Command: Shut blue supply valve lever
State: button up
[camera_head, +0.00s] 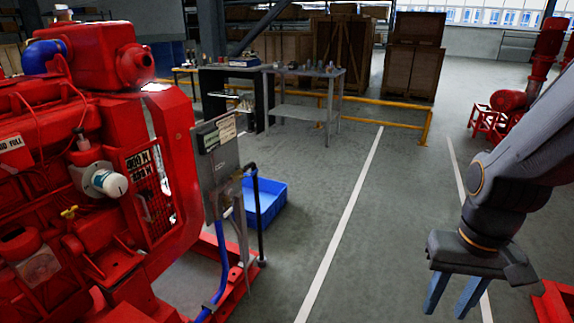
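I cannot make out a blue valve lever for certain. A blue hose (222,262) runs down from below a grey panel (217,155) with labels, beside the red engine (60,180). Small brass-coloured fittings (240,176) show at the panel's right edge, too small to tell their state. My gripper (447,312) hangs at the lower right with its two blue fingers apart and nothing between them. It is well to the right of the panel and hose, touching neither.
A blue crate (265,197) stands on the floor behind the panel, and a black pipe (258,215) rises in front of it. Grey tables (305,72), wooden crates (345,45) and a yellow rail (385,104) are farther back. Open floor (365,235) lies between the panel and my gripper.

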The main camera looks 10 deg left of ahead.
aim_at(256, 171)
jog(key=u, duration=0.15)
jog(key=i, duration=1.25)
jog(key=u, duration=0.75)
